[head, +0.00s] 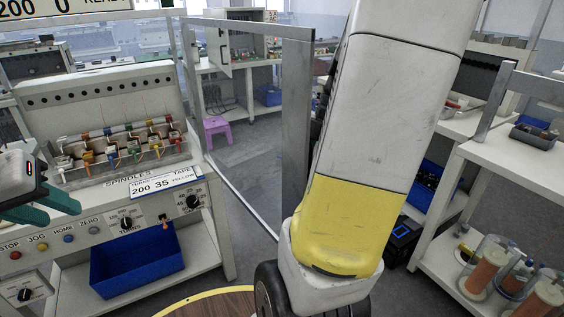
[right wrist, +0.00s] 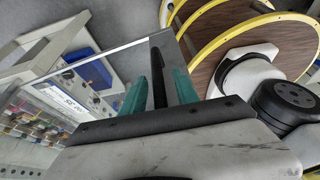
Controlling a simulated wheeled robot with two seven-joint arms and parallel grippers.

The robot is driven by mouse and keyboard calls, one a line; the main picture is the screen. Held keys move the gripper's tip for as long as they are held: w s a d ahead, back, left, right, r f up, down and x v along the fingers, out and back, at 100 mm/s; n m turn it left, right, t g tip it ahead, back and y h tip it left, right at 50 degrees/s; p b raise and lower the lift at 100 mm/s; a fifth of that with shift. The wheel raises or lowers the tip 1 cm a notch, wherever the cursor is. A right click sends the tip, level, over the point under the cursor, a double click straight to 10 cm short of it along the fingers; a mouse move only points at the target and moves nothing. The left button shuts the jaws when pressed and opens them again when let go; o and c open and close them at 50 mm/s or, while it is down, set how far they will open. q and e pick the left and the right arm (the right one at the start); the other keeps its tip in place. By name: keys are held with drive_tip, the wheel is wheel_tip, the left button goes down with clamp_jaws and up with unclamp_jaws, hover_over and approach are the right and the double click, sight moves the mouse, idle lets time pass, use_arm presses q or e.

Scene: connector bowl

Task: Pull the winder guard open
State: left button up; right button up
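The winder guard (head: 295,110) is a clear panel in a grey metal frame. In the head view it stands swung out from the right side of the winder (head: 110,130), leaving the spindles uncovered. In the right wrist view the clear panel (right wrist: 118,55) runs up to a dark upright handle (right wrist: 157,65). The teal fingers of my right gripper (right wrist: 160,90) lie on both sides of this handle and look closed on it. In the head view my right arm hides that gripper. My left gripper (head: 45,205) is at the left edge, in front of the winder, with its teal fingers apart and empty.
A blue bin (head: 135,262) sits on the shelf below the winder's control panel. A pink stool (head: 217,130) stands on the floor behind the guard. A white shelf unit with wire spools (head: 487,268) is at the right. Open floor lies beyond the guard.

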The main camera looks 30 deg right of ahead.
drive_tip(key=v, duration=0.7)
drive_tip(key=shift+d+r, duration=0.2)
drive_tip(key=shift+r, duration=0.15)
idle(0.5)
